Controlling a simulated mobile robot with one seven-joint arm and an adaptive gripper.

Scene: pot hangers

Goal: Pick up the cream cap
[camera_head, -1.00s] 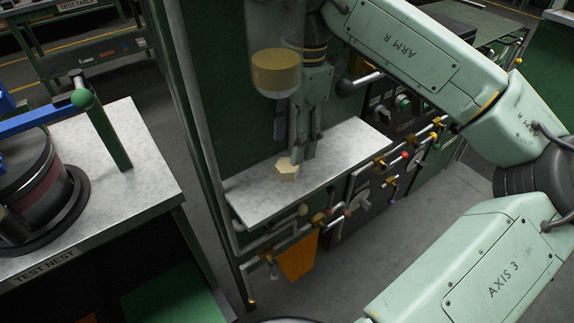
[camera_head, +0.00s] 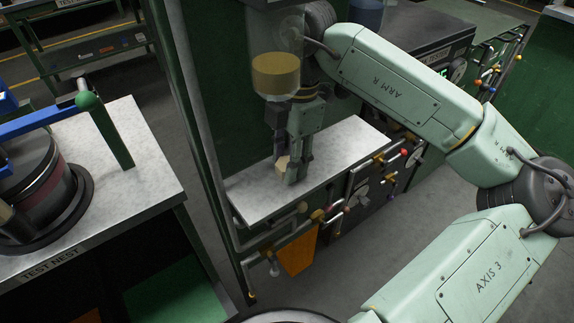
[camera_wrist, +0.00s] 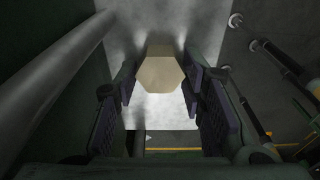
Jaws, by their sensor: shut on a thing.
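The cream cap (camera_head: 283,168) is a small faceted piece on the pale speckled shelf (camera_head: 335,150). My gripper (camera_head: 290,172) is down at the shelf with its fingers on either side of the cap, and they partly hide it in the head view. In the wrist view the cap (camera_wrist: 159,72) lies between the two dark finger pads (camera_wrist: 160,90). My gripper is shut on it. I cannot tell whether the cap touches the shelf or is just clear of it.
A green panel (camera_head: 215,110) rises beside the shelf. Pipes and coloured valve knobs (camera_head: 318,215) run along the shelf's front edge, with an orange bin (camera_head: 298,252) below. A test nest bench (camera_head: 130,185) stands at the left. The right part of the shelf is bare.

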